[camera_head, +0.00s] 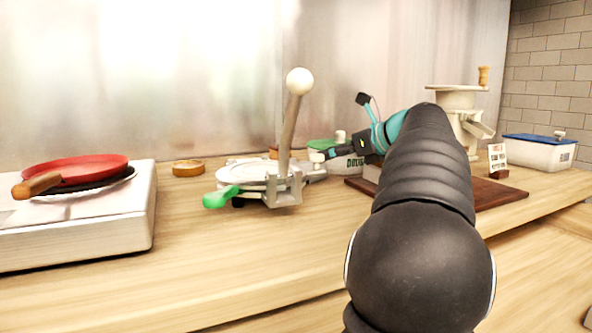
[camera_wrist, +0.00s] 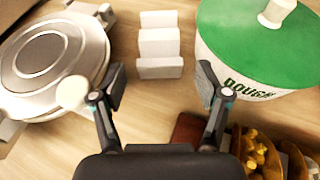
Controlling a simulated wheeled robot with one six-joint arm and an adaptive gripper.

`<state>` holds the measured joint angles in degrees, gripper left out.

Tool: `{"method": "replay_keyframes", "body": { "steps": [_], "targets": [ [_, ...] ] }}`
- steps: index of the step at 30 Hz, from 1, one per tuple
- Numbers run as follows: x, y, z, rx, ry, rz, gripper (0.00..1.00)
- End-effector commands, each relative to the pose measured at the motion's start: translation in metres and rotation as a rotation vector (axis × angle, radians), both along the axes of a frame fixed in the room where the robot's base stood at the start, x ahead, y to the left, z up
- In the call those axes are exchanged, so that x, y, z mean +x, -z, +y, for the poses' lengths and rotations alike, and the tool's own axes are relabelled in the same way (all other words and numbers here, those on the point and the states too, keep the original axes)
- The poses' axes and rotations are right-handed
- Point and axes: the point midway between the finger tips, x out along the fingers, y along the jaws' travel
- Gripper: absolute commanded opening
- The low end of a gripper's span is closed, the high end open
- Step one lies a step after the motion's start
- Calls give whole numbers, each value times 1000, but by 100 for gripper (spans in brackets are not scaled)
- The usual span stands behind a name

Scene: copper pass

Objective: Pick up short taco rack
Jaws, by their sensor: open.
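The short taco rack (camera_wrist: 160,45) is a small white stepped block with ridges, standing on the wooden counter in the upper middle of the wrist view. My gripper (camera_wrist: 162,82) is open and empty, its two fingers apart. The rack lies ahead of the fingertips, roughly centred between them, with no visible contact. I cannot make out the rack clearly there.
A metal tortilla press (camera_wrist: 48,58) stands close on the rack's left; its upright lever (camera_head: 290,130) shows in the head view. A green-lidded dough tub (camera_wrist: 255,45) stands close on the right. Yellow-brown items (camera_wrist: 258,155) lie at lower right. A hot plate (camera_head: 80,225) is far left.

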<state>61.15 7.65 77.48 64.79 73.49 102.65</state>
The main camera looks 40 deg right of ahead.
Motion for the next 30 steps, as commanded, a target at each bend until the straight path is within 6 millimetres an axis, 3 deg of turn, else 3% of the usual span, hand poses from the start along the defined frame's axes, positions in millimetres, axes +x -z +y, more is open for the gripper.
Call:
{"method": "replay_keyframes", "body": {
  "steps": [7, 17, 30],
  "targets": [
    [40, 17, 7, 2, -4, 0, 75],
    [59, 25, 11, 1, -4, 0, 75],
    [102, 41, 20, 0, -4, 0, 75]
  ]
}}
